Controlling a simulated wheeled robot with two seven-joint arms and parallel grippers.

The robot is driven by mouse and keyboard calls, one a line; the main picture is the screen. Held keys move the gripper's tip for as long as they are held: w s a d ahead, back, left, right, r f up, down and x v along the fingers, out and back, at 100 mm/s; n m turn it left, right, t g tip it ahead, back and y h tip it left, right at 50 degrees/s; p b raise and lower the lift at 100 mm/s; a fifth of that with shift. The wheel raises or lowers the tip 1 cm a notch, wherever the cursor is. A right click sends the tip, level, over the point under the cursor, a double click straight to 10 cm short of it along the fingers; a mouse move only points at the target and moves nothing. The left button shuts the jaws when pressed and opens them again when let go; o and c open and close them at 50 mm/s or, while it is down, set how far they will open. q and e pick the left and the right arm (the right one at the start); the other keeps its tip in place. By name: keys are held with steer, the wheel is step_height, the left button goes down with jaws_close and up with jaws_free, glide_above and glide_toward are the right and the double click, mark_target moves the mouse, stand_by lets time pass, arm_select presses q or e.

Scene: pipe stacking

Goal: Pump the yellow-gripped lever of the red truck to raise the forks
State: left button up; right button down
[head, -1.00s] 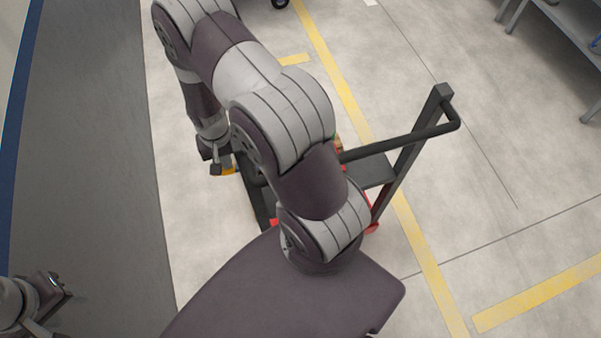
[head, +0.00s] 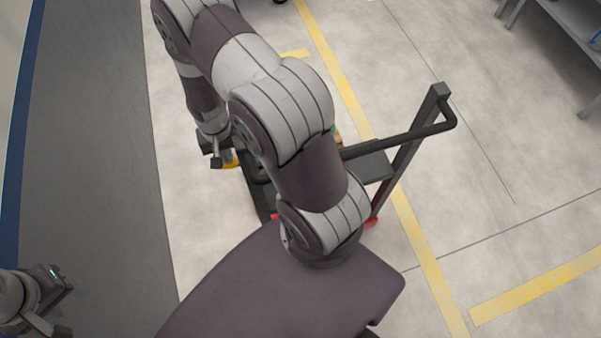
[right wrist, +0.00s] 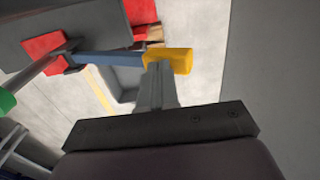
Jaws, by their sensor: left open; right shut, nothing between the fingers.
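The truck (head: 375,166) stands on the floor right of centre in the head view, with a dark upright handle frame and red parts low down. My right arm hides much of it. The lever's yellow grip (head: 230,159) shows beside my right gripper (head: 217,160). In the right wrist view the yellow grip (right wrist: 180,61) sits at the end of a blue lever bar (right wrist: 105,59) with a red bracket. My right gripper (right wrist: 158,75) is shut and empty, its fingertips at the grip; I cannot tell whether they touch. My left gripper (head: 62,303) is open and empty at lower left.
A dark grey strip (head: 85,150) runs along the left. Grey shelving (head: 560,30) stands at the upper right. Yellow floor lines (head: 425,240) cross the floor. The floor right of the truck is clear.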

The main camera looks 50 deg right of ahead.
step_height(320, 180, down, 10)
steer(key=b, duration=0.7)
step_height(320, 180, up, 13)
steer(key=p, duration=1.2)
steer(key=shift+r, duration=0.2)
steer(key=shift+f, duration=0.2)
step_height(320, 180, down, 13)
steer(key=b, duration=0.9)
step_height(320, 180, up, 13)
steer(key=p, duration=1.1)
steer(key=shift+r, duration=0.2)
steer(key=shift+f, duration=0.2)
